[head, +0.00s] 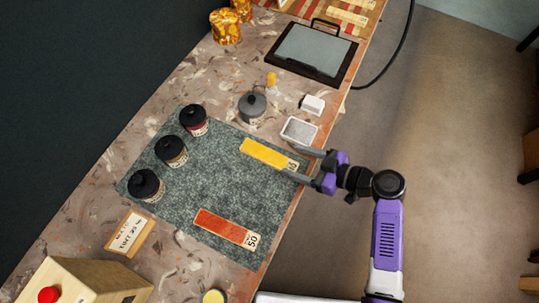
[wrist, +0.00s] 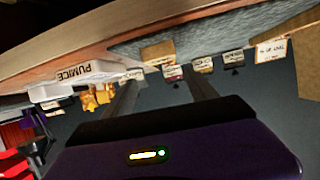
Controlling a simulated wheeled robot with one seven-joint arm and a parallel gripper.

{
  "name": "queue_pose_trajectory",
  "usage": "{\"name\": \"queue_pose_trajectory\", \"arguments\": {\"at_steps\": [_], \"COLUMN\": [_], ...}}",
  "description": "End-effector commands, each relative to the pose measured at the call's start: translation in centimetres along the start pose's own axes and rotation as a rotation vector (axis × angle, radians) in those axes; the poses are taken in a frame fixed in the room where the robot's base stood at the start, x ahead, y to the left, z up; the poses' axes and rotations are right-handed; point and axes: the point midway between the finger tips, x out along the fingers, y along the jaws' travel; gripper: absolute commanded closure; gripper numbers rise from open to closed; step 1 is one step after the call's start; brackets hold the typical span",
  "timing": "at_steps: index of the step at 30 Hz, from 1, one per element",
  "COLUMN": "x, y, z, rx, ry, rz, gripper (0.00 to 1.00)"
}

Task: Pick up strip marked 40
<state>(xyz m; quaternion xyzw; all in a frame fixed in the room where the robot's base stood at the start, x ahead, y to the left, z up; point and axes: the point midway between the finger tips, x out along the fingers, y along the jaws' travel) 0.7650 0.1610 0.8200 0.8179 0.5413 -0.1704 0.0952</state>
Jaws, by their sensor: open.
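A yellow strip (head: 264,153) lies on the green-grey speckled mat (head: 215,180) near its right edge. Its pale end label (head: 293,165) is partly covered by my gripper, so I cannot read its number. A red-orange strip (head: 226,227) marked 50 lies lower on the mat. My gripper (head: 292,161) is open and empty, its two fingers at either side of the yellow strip's label end. In the wrist view the fingers (wrist: 163,78) are apart, with what looks like the yellow strip's end (wrist: 158,51) between and beyond them; contact cannot be told.
Three dark-lidded jars (head: 171,151) stand along the mat's left side. A grey jar (head: 252,107), a white tray (head: 299,130) and a white block (head: 313,104) are above the mat. A wooden box with a red button (head: 90,283) stands at lower left.

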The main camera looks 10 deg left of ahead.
Motion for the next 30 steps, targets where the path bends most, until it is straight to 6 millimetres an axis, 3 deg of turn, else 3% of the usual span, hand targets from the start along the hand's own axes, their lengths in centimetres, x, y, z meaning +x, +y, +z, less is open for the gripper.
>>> {"name": "queue_pose_trajectory", "arguments": {"at_steps": [11,21,30], "x": [3.0,7.2,7.8], "y": [-0.6,-0.8,-0.8], "z": [-0.1,-0.1,0.1], "rx": [-0.037,-0.036,-0.036], "ry": [-0.001,-0.001,-0.001], "rz": [-0.016,-0.014,-0.012], "gripper": [0.34,0.34,0.34]}}
